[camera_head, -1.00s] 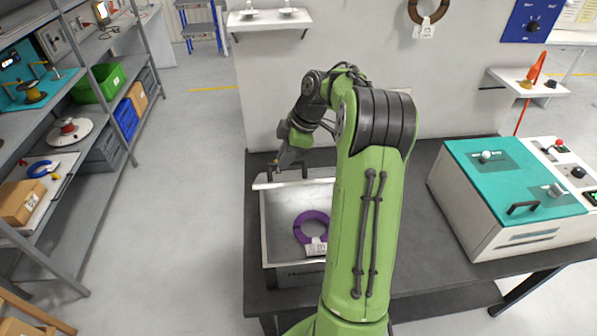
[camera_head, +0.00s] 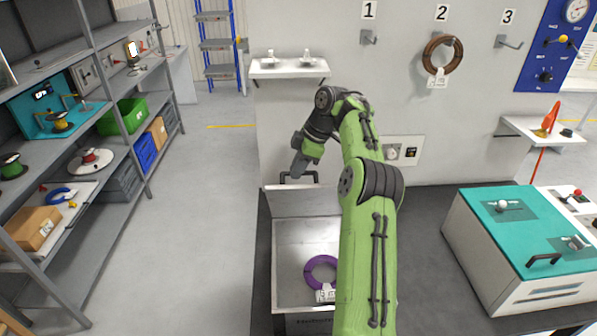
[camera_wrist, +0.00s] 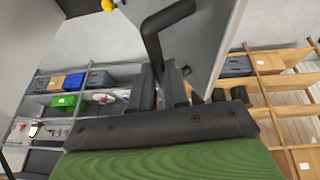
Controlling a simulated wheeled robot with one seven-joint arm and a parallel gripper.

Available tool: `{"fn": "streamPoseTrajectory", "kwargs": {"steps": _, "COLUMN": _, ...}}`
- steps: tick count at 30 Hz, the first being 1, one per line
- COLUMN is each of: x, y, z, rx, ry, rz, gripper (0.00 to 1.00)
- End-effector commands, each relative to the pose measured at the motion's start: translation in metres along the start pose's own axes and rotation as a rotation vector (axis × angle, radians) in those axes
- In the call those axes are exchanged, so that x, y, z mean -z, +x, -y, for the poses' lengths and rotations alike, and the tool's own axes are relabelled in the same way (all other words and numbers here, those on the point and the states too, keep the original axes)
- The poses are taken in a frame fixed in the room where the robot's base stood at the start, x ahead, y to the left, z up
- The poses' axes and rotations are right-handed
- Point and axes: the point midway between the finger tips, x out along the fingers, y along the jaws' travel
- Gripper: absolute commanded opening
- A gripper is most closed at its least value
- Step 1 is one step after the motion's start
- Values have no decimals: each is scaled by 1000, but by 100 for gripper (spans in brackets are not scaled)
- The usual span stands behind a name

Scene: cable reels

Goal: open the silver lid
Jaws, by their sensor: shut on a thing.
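The silver lid (camera_head: 302,202) stands raised at the back of an open silver box (camera_head: 275,262), its inner face showing in the head view. A black bar handle (camera_head: 315,175) sticks up above the lid's top edge. My gripper (camera_head: 297,172) is shut on this handle, seen from behind my arm, with the fingertips partly hidden. In the wrist view the fingers (camera_wrist: 162,70) close around the end of the black handle (camera_wrist: 152,42), and the lid (camera_wrist: 208,38) shows as a grey panel beside it. A purple ring (camera_head: 320,270) with a white tag lies inside the box.
A teal-topped machine (camera_head: 520,235) stands on the dark table to the right. The wall behind has hooks, a brown ring (camera_head: 442,53) and a small shelf (camera_head: 288,69). Grey shelving (camera_head: 110,200) stands at the left, with free floor between it and the table.

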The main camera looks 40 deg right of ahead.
Motion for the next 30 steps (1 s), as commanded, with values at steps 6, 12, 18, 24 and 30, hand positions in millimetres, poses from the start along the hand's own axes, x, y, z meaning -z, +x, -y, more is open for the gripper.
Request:
{"fn": "streamPoseTrajectory", "kwargs": {"steps": 6, "x": -5, "y": 7, "z": 0, "rx": 12, "ry": 13, "rz": 1, "gripper": 0}}
{"fn": "streamPoseTrajectory", "kwargs": {"steps": 12, "x": -5, "y": 7, "z": 0, "rx": 13, "ry": 13, "rz": 1, "gripper": 16}}
{"fn": "streamPoseTrajectory", "kwargs": {"steps": 18, "x": -4, "y": 6, "z": 0, "rx": 11, "ry": 9, "rz": 0, "gripper": 40}}
{"fn": "streamPoseTrajectory", "kwargs": {"steps": 24, "x": -3, "y": 5, "z": 0, "rx": 9, "ry": 6, "rz": 0, "gripper": 40}}
{"fn": "streamPoseTrajectory", "kwargs": {"steps": 30, "x": -2, "y": 4, "z": 0, "rx": 7, "ry": 4, "rz": -1, "gripper": 40}}
